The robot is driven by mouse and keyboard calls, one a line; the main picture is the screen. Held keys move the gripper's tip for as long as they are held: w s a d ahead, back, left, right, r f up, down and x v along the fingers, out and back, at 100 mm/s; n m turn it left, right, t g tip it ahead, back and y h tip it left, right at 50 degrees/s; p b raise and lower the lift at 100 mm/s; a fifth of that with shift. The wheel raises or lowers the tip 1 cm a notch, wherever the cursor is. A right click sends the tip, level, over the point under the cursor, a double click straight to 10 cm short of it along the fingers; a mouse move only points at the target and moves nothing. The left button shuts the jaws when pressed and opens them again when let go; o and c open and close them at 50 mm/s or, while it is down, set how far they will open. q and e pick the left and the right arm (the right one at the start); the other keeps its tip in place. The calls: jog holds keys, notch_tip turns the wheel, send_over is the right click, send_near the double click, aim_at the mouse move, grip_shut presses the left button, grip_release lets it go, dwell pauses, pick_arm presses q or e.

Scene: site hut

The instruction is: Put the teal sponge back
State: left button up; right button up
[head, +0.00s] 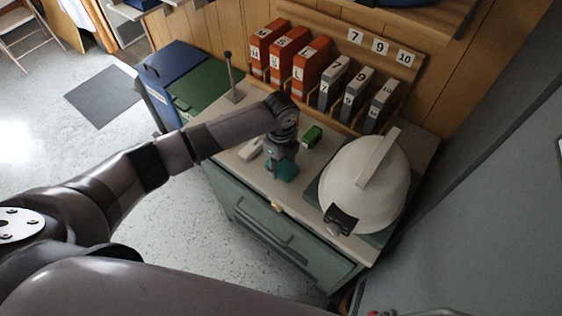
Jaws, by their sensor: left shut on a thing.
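The teal sponge (287,171) is at the tip of my left gripper (282,162), over the front part of the cabinet top (233,150). The gripper points down and is shut on the sponge, hiding part of it. I cannot tell whether the sponge touches the cabinet top. My right gripper is not in view.
A green block (312,136) and a whitish block (250,148) lie near the gripper. A large white dome (350,183) fills the right of the top. Orange binders (288,55) and grey binders (356,92) stand behind. A thin post (231,78) stands at left.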

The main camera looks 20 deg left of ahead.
aim_at(281, 164)
pick_arm(q)
jog(key=o, duration=1.1)
jog(key=shift+f, duration=0.1)
jog(key=shift+r, duration=0.3)
notch_tip(281, 164, up, 12)
jog(key=shift+f+b, duration=0.15)
jog(key=shift+b, duration=0.95)
